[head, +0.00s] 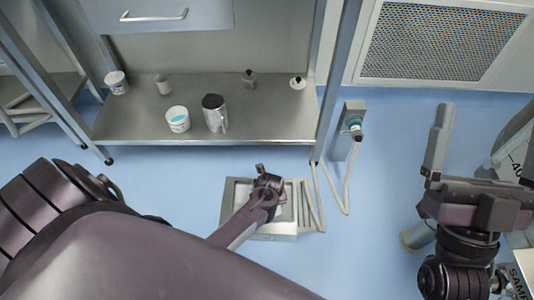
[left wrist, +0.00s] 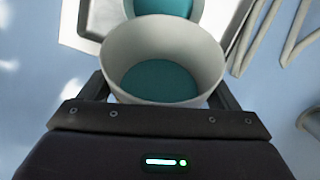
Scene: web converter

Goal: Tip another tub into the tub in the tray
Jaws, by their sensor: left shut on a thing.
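My left gripper (head: 268,185) is over the metal tray (head: 237,192) and shut on a white tub. The left wrist view shows this held tub (left wrist: 207,55) between the fingers (left wrist: 165,95), with teal stuff inside. Beyond its rim, another tub (left wrist: 165,8) with teal contents sits in the tray (left wrist: 75,22), partly cut off by the picture edge and hidden by the held tub. In the head view my left gripper hides most of both tubs. My right gripper (head: 482,150) is at the right, apart from the tray, with one finger clearly showing at the far left of its palm; it looks open and empty.
A hose unit (head: 350,130) stands right of the bench.

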